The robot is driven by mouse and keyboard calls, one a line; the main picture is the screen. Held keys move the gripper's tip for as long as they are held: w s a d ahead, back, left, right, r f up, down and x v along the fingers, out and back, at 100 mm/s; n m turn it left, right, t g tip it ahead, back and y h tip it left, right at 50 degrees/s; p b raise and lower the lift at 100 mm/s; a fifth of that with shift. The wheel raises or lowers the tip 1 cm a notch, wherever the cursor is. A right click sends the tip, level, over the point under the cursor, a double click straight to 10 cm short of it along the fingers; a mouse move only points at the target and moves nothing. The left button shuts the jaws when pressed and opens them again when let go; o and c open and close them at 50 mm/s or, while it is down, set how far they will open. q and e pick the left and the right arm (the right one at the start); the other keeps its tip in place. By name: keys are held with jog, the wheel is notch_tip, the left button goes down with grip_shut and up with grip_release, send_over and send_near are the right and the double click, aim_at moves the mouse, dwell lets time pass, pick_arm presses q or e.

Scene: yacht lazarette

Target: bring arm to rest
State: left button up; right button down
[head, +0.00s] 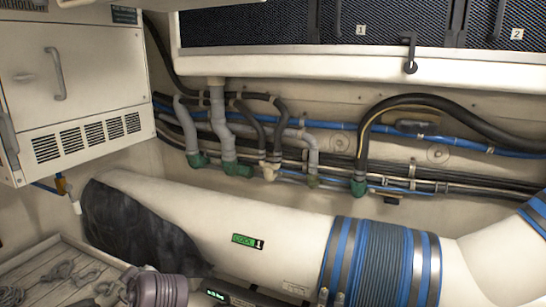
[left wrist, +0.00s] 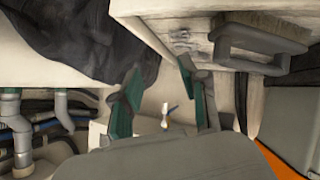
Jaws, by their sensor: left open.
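My left gripper (left wrist: 160,67) shows in the left wrist view, with its two green-padded fingers spread apart. Nothing is between the fingers, so it is open and empty. The fingers do not show in the head view. A grey-purple ribbed cylinder (head: 160,288) is at the bottom edge of the head view; I cannot tell whether it is part of my arm. My right gripper is in neither view.
A large white duct (head: 285,235) with a blue-banded sleeve (head: 380,262) crosses the head view. Black cloth (head: 135,225) covers its left end. A white vented cabinet (head: 70,85) stands left. Pipes and hoses (head: 230,140) line the wall. A tray (head: 60,270) holds ropes.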

pick_arm(q)
jog(key=s+d+f+m+g+h, duration=0.2)
jog(key=s+d+f+m+h, duration=0.15)
jog(key=s+f+m, duration=0.75)
jog(key=s+d+f+m+g+h, duration=0.1)
jog(key=s+d+f+m+h, duration=0.15)
jog(key=s, duration=0.35)
jog(key=s+d+f+m+g+h, duration=0.1)
jog(key=s+f, duration=0.3)
jog(key=s, duration=0.2)
jog(key=s+d+f+m+g+h, duration=0.1)
jog(key=s+d+f, duration=0.15)
jog(key=s, duration=0.45)
notch_tip(320, 180, down, 26)
jog(key=g, duration=0.1)
jog(key=s+a+f+g, duration=0.1)
jog(key=s+a+f, duration=0.2)
jog(key=s+f, duration=1.4)
jog(key=shift+s+a+m, duration=0.15)
jog(key=shift+s+m, duration=0.1)
jog(key=shift+m, duration=0.1)
